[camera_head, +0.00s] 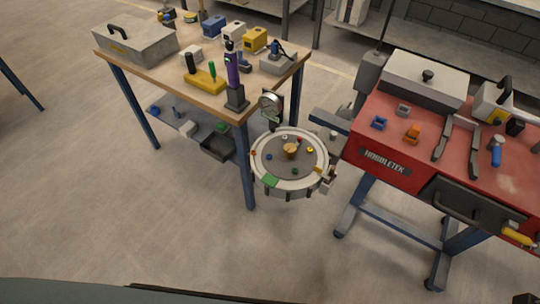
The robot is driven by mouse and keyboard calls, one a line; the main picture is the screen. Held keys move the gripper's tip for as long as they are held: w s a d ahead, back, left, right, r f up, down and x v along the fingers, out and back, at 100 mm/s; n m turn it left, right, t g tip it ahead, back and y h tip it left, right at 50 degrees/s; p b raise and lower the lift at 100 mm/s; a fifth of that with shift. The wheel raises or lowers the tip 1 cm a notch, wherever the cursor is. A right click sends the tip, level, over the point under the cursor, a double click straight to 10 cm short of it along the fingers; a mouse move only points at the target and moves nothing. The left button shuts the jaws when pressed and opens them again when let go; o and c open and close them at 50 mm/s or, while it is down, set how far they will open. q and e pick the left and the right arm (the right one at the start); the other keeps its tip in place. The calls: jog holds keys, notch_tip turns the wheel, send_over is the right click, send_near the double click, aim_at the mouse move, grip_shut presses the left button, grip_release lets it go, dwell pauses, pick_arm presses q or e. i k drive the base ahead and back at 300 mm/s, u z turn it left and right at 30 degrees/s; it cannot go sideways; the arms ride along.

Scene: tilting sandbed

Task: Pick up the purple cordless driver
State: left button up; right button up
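The purple cordless driver (232,70) stands upright near the front right corner of a wood-topped table (158,70). Its body is purple with a dark top, and its lower end is a dark grey block that rests on the tabletop. Neither of my grippers is in view, and nothing is touching the driver.
A yellow holder (205,82) with green and dark handles is close left of the driver. A grey toolbox (136,42) is at the left. A round sandbed (262,178) is below the table corner. A red workbench (378,152) stands right. Floor in front is clear.

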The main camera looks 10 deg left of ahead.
aim_at(231, 57)
jog(key=u, duration=1.75)
jog(key=i, duration=1.2)
jog(key=z, duration=3.1)
